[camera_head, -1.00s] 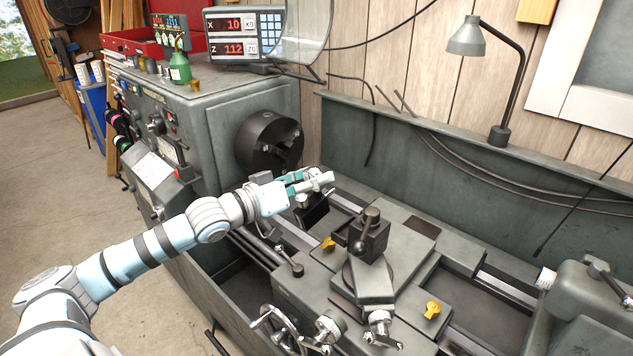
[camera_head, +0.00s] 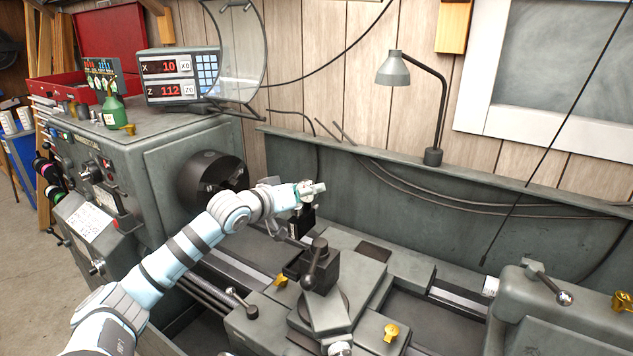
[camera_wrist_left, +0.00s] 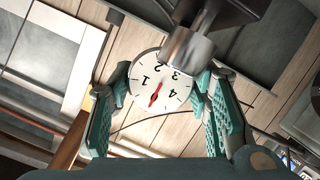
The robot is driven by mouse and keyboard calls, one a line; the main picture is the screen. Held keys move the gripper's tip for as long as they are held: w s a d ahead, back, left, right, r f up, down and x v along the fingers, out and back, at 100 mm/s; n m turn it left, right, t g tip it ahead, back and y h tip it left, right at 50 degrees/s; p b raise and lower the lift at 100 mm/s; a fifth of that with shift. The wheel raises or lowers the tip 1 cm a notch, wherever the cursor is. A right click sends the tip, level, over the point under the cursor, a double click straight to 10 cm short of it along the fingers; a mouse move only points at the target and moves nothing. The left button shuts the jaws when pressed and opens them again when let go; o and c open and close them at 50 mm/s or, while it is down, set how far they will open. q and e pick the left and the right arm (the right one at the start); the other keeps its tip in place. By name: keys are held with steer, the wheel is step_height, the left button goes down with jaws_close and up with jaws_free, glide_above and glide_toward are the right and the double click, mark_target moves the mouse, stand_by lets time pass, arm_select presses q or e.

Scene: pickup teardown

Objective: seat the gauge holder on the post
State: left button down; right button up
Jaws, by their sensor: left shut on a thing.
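My left gripper (camera_head: 306,191) is shut on the gauge holder (camera_head: 301,222), a dark block that hangs below the fingers in the head view. In the left wrist view a white round dial (camera_wrist_left: 160,90) with a red needle sits between the teal finger pads. A silver cylinder (camera_wrist_left: 190,52) and a dark block (camera_wrist_left: 232,10) join it above. The tool post (camera_head: 308,265), a dark block with a lever on top, stands on the lathe's cross slide. The holder is in the air behind the post, apart from it as far as I can tell. My right gripper is not in view.
The chuck (camera_head: 208,178) is left of my gripper. Yellow clamps (camera_head: 391,331) sit on the slide. The tailstock (camera_head: 545,310) stands at the right. A lamp (camera_head: 432,110) stands on the back ledge. A clear round shield (camera_head: 235,50) hangs near the readout (camera_head: 178,77).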

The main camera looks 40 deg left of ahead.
mark_target(305, 228)
arm_select(q)
steer(key=shift+s+a+f+g, duration=0.1)
steer(key=shift+s+f+g, duration=0.05)
steer(key=shift+f, duration=0.2)
steer(key=shift+s+a+f+g, duration=0.1)
steer(key=shift+f+g, duration=0.05)
steer(key=shift+f, duration=0.2)
steer(key=shift+d+f, duration=0.1)
steer(key=shift+f, duration=0.6)
step_height(305, 228, down, 5)
steer(key=b, duration=0.4)
steer(key=shift+r, duration=0.1)
steer(key=shift+f, duration=0.3)
steer(key=shift+f+b, duration=0.4)
steer(key=shift+f, duration=0.8)
steer(key=c, duration=0.8)
jaws_free()
steer(key=shift+o, duration=0.2)
